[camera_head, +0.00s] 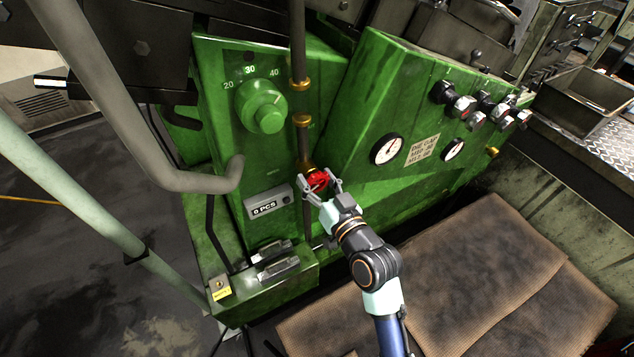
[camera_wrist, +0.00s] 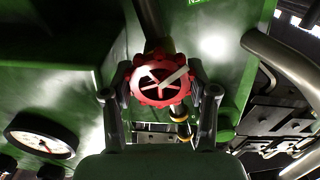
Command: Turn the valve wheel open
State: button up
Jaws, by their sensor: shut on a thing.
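The red valve wheel (camera_head: 318,180) sits on a vertical pipe at the front of the green machine. In the wrist view the wheel (camera_wrist: 152,82) shows its scalloped rim and spokes, with a pale bar lying across its upper right. My gripper (camera_head: 320,184) is at the wheel, with one finger on each side of its rim. In the wrist view my gripper (camera_wrist: 160,92) has its fingers left and right of the wheel, shut on it. The exact contact at the rim is partly hidden by the fingertips.
A green dial knob (camera_head: 262,108) is up and left of the wheel. A counter box (camera_head: 268,203) reading 0 PCS is close at left. A thick grey bent pipe (camera_head: 150,140) stands left. A pressure gauge (camera_head: 387,149) and several knobs are at right. Brown mats (camera_head: 480,270) lie below.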

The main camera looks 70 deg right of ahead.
jog(key=shift+n, duration=0.3)
jog(key=o, duration=0.9)
jog(key=v, duration=1.2)
